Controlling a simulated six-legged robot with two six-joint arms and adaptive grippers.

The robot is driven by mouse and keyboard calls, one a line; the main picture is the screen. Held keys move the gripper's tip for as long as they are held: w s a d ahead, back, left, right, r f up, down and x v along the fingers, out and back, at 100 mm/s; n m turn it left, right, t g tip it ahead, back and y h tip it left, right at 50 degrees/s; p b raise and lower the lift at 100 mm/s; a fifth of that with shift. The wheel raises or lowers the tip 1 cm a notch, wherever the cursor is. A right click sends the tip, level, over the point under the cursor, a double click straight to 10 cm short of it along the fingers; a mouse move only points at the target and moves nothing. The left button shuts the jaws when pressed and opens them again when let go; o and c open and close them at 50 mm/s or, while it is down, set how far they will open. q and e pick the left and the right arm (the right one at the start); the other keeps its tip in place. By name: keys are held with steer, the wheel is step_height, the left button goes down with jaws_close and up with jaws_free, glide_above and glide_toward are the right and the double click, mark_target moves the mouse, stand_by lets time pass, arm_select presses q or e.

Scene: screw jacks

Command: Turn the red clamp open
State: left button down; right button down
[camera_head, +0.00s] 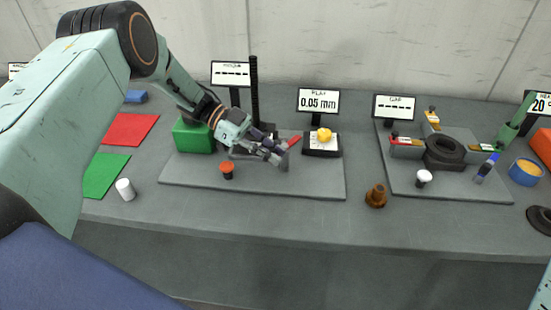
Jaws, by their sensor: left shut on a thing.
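My left gripper (280,158) reaches in from the upper left over the left grey plate. Its fingers are shut at a small red bar, which I take to be the red clamp (294,141). Only the upper end of the red bar shows past the fingers; its lower part and its mount are hidden behind them. A black upright post (255,90) rises just behind my gripper. My right gripper is not in view.
The left plate (325,185) bears a green block (195,138), an orange-red knob (227,170) and a dark stand with a yellow piece (324,135). The right plate (405,178) holds a black ring (444,152) among coloured blocks.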

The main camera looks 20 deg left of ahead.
arm_select(q)
steer(key=shift+a+f+m+g+b, duration=0.1)
steer(key=shift+a+m+g+b, duration=0.15)
steer(key=shift+m+g+b, duration=0.4)
steer(key=c, duration=1.2)
jaws_free()
step_height(320, 180, up, 10)
steer(key=shift+r, duration=0.1)
